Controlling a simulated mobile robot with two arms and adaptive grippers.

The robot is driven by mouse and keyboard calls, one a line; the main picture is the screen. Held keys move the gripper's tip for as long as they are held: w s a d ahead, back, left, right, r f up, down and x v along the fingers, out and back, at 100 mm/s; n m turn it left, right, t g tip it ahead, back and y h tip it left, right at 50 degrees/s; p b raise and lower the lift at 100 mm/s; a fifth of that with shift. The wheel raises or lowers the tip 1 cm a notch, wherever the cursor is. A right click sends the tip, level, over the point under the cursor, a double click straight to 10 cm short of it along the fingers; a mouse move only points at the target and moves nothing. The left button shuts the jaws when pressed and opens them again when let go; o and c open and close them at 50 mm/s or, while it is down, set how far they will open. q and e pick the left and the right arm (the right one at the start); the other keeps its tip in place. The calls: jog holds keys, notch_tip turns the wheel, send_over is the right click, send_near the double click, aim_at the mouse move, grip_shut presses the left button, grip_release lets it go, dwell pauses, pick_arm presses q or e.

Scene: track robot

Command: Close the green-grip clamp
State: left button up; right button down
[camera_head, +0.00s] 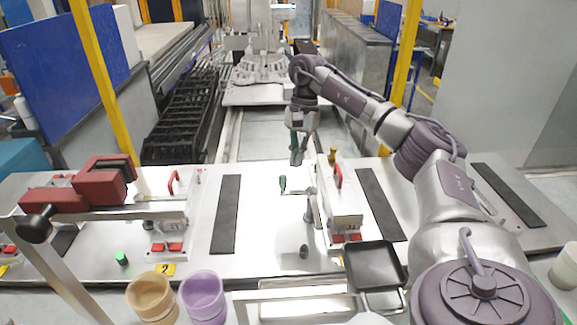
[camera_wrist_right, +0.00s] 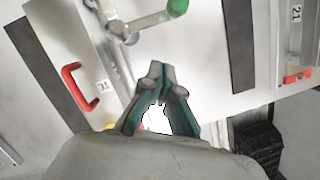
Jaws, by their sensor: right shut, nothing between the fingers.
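The green-grip clamp shows its green grip (camera_head: 283,184) beside the white block in the middle of the table in the head view. Its metal lever runs right from the grip to a post beside the block. In the right wrist view the green grip (camera_wrist_right: 178,8) is at the top edge, partly cut off, with the metal lever (camera_wrist_right: 135,25) beside it. My right gripper (camera_head: 296,157) hangs behind and above the clamp, apart from it. Its fingers (camera_wrist_right: 160,72) are together and empty in the wrist view. My left gripper is not in view.
The white block (camera_head: 344,215) has a red handle. A black pan (camera_head: 376,268) lies at the front. A tan cup (camera_head: 152,298) and a purple cup (camera_head: 203,296) stand front left. A red device (camera_head: 85,185) is at left. Dark strips (camera_head: 226,215) lie on the table.

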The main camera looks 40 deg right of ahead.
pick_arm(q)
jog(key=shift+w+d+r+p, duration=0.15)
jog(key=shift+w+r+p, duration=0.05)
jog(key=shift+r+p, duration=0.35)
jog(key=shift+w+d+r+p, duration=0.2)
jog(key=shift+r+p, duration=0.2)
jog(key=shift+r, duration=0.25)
pick_arm(e)
jog(key=a, duration=0.1)
jog(key=s+a, duration=0.1)
jog(key=a, duration=0.2)
jog(key=shift+s+f, duration=0.15)
jog(key=shift+f, duration=0.1)
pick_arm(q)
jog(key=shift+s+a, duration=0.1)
